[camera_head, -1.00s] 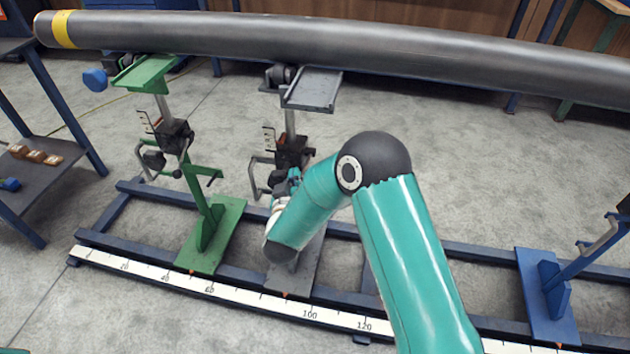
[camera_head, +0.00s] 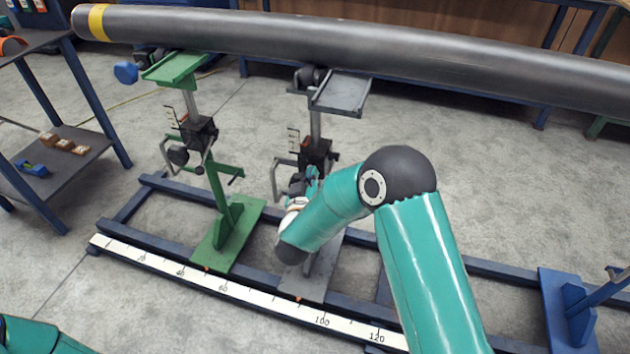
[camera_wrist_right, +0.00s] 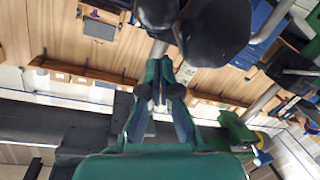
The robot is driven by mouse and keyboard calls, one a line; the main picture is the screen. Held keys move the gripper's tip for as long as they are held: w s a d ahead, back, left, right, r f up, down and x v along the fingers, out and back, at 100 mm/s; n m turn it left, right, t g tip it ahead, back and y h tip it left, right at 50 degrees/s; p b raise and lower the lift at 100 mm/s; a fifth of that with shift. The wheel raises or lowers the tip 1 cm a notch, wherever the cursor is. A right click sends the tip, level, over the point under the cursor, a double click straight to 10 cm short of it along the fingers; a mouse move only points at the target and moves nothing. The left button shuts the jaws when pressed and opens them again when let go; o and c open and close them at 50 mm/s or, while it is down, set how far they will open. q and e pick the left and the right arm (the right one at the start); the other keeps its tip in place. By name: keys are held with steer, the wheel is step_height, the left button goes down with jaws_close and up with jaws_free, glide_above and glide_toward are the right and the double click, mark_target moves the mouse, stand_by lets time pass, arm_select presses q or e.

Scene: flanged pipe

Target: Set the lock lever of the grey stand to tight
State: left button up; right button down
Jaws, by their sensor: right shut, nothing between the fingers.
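The grey stand (camera_head: 316,127) stands on the rail frame in the head view, with a flat grey top plate, a dark clamp block at mid height and a grey foot plate. My right gripper (camera_head: 312,183) is at the height of the clamp block, mostly hidden by my teal forearm. In the right wrist view my right gripper (camera_wrist_right: 160,92) is shut and empty, its fingertips just below large dark rounded parts (camera_wrist_right: 213,32). I cannot tell whether they touch. The lock lever and its setting cannot be made out. My left gripper is out of view.
A long dark pipe (camera_head: 350,48) with a yellow band runs across above the stands. A green stand (camera_head: 230,225) is to the left, a blue stand (camera_head: 570,305) to the right. A scale strip (camera_head: 250,295) lines the front rail. A shelf (camera_head: 75,150) stands at left.

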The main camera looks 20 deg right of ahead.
steer(key=f+v, duration=0.1)
steer(key=v, duration=0.9)
steer(key=shift+a, duration=0.15)
steer(key=shift+f, duration=0.15)
steer(key=s+a+f+g+y, duration=0.15)
steer(key=f+y, duration=0.25)
steer(key=f, duration=0.4)
steer(key=s+f+g+y, duration=0.3)
steer(key=f, duration=0.5)
steer(key=s+a+f+g+y, duration=0.2)
steer(key=s+f+g+y, duration=0.1)
steer(key=s, duration=0.6)
steer(key=s+a+f+g+y, duration=0.2)
steer(key=s+f+g, duration=0.3)
steer(key=s, duration=0.5)
steer(key=shift+s+f+m+g+y, duration=0.3)
steer(key=shift+m+g+y, duration=0.1)
steer(key=shift+g, duration=0.05)
